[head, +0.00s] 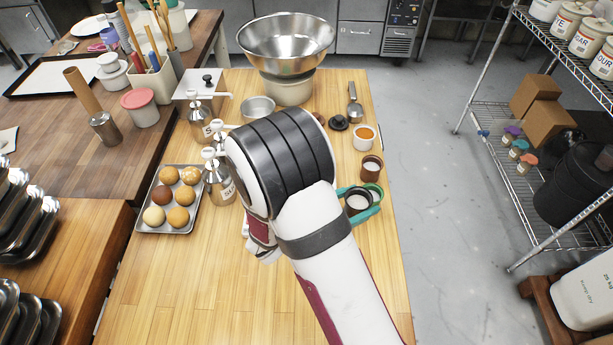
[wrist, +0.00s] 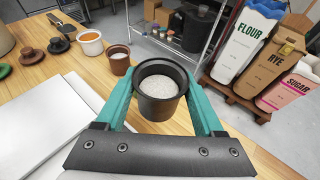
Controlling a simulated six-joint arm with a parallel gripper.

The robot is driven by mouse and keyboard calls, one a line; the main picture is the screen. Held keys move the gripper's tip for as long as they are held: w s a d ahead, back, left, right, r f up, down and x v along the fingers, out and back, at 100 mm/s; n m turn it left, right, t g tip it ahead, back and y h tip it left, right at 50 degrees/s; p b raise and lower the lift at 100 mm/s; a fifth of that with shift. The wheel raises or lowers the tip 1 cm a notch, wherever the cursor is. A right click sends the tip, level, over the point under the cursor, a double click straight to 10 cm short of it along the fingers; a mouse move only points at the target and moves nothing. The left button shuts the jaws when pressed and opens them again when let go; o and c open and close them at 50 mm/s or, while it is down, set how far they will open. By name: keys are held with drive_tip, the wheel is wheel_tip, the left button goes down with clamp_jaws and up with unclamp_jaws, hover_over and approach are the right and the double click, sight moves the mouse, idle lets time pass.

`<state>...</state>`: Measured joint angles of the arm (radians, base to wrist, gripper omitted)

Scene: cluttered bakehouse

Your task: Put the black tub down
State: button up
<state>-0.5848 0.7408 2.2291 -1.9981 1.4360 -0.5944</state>
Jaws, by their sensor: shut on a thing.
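The black tub (wrist: 158,108) is a small round dark pot filled with white powder. It sits upright between the two teal fingers of my gripper (wrist: 160,88), which is shut on it. In the head view the tub (head: 358,203) shows near the right edge of the wooden table (head: 190,290), partly hidden by my arm. The teal fingers of my gripper (head: 373,200) lie on either side of it. I cannot tell whether the tub's base touches the table.
A brown tub (head: 371,172) stands just beyond, with a white tub of orange filling (head: 364,140) behind it. Steel canisters (head: 220,185) and a tray of buns (head: 142,222) stand left. The table's near part is clear. Beyond its right edge is floor.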

drive_tip(key=s+a+f+n+t+y, duration=0.1)
drive_tip(key=s+a, duration=0.2)
drive_tip(key=a, duration=0.6)
drive_tip(key=s+a+f+n+t+y, duration=0.1)
drive_tip(key=s+a, duration=0.3)
drive_tip(key=a, duration=0.5)
drive_tip(key=s+a+f+n+t+y, duration=0.1)
drive_tip(key=s+a, duration=0.3)
drive_tip(key=a, duration=0.6)
drive_tip(key=shift+s+f+n, duration=0.1)
drive_tip(key=shift+f+n, duration=0.3)
drive_tip(key=shift+f, duration=0.35)
drive_tip(key=w+d, duration=0.4)
drive_tip(key=w, duration=0.3)
drive_tip(key=w+d, duration=0.5)
drive_tip(key=w, duration=0.2)
drive_tip(key=w+d, duration=0.5)
drive_tip(key=w, duration=0.3)
drive_tip(key=shift+d, duration=0.1)
drive_tip(key=w+d, duration=0.2)
drive_tip(key=w, duration=0.1)
drive_tip(key=w+d, duration=0.1)
drive_tip(key=shift+w+f, duration=0.1)
drive_tip(key=shift+w, duration=0.2)
drive_tip(key=shift+f, duration=0.15)
